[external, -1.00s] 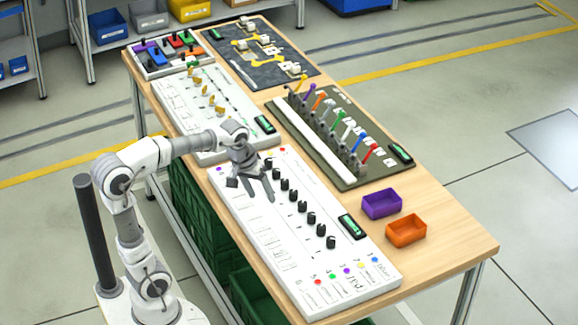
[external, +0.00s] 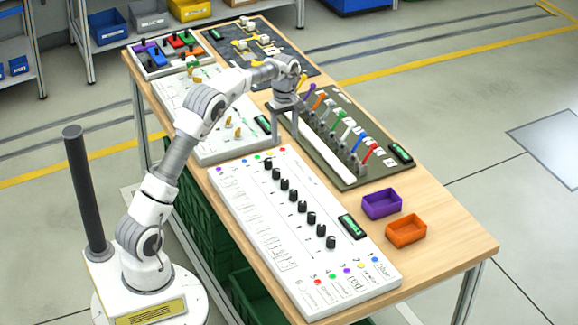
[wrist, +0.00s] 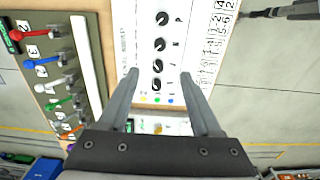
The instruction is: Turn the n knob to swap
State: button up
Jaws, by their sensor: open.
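The white panel (external: 285,255) lies on the table with a slanting row of several black knobs (external: 293,197). In the wrist view, part of this row shows with small letters beside the knobs. One knob (wrist: 160,45) seems to have an "N" beside it, but the print is tiny. Which way its pointer faces, and any word "swap", I cannot read. My gripper (external: 283,140) is open and empty, above the far end of the white panel, beside the lever board. In the wrist view, my gripper (wrist: 157,73) has its fingers wide apart, with the knob row between and beyond the tips.
A dark board with coloured levers (external: 322,163) stands right of my gripper. Another white board (external: 215,150) lies to the left, partly behind my arm. A purple bin (external: 382,204) and an orange bin (external: 406,231) sit at the table's right. A green display (external: 352,226) is on the knob panel.

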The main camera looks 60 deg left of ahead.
aim_at(285, 180)
notch_tip(285, 180, down, 18)
jog(key=shift+r+b, duration=0.25)
jog(key=shift+b, duration=0.05)
jog(key=shift+c, duration=0.3)
grip_shut()
